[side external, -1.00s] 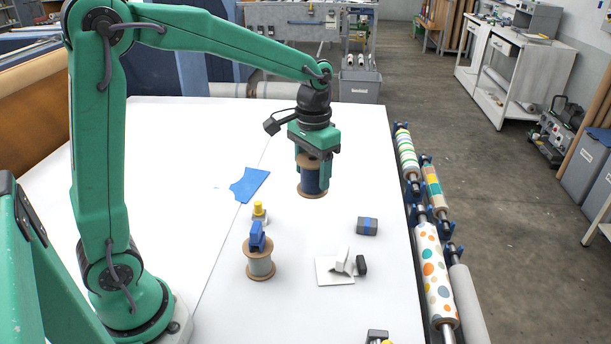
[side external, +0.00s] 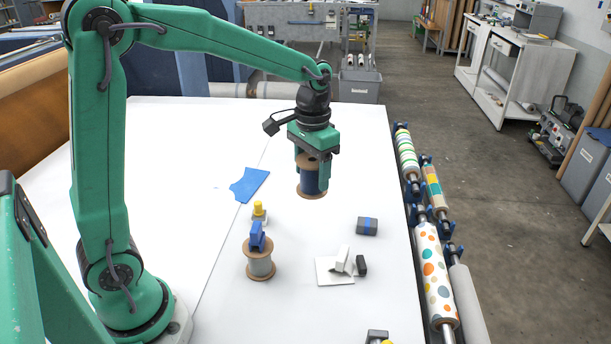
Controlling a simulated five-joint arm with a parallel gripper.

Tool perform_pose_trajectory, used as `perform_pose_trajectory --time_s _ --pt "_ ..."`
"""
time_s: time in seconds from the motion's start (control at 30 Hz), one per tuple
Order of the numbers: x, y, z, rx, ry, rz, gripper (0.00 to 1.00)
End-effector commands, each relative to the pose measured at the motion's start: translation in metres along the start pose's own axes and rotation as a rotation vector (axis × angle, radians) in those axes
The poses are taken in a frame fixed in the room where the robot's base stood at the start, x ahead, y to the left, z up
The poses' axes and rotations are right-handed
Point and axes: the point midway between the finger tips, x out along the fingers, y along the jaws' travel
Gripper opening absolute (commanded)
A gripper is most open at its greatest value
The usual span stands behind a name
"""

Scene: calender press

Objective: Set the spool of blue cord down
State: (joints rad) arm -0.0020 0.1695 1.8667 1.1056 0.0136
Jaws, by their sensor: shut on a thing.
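The spool of blue cord (side external: 309,181) has tan wooden flanges and dark blue cord wound between them. It is upright below my gripper (side external: 312,160), which is shut on its upper part from above. The bottom flange is close to the white table (side external: 350,120); I cannot tell whether it touches. My gripper's fingers partly cover the spool's top flange.
A spool of pale cord (side external: 260,264) with a blue clip (side external: 257,237) stands nearer. Around it are a yellow-topped item (side external: 258,210), a blue fabric scrap (side external: 250,185), a grey-blue block (side external: 367,226) and a white stand (side external: 335,271). Patterned rollers (side external: 435,275) line the right edge.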

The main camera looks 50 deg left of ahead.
Motion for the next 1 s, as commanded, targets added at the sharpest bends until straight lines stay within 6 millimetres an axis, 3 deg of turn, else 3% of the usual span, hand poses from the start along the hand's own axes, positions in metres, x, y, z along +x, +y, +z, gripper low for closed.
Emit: perform_pose_trajectory --time_s 0.27,0.7,1.0 --pt "0.014 -0.009 0.01 0.111 -0.001 0.0 0.35" --pt "0.054 -0.032 0.043 0.445 -0.001 0.0 0.35" --pt "0.065 -0.038 0.054 0.547 0.001 0.0 0.35"
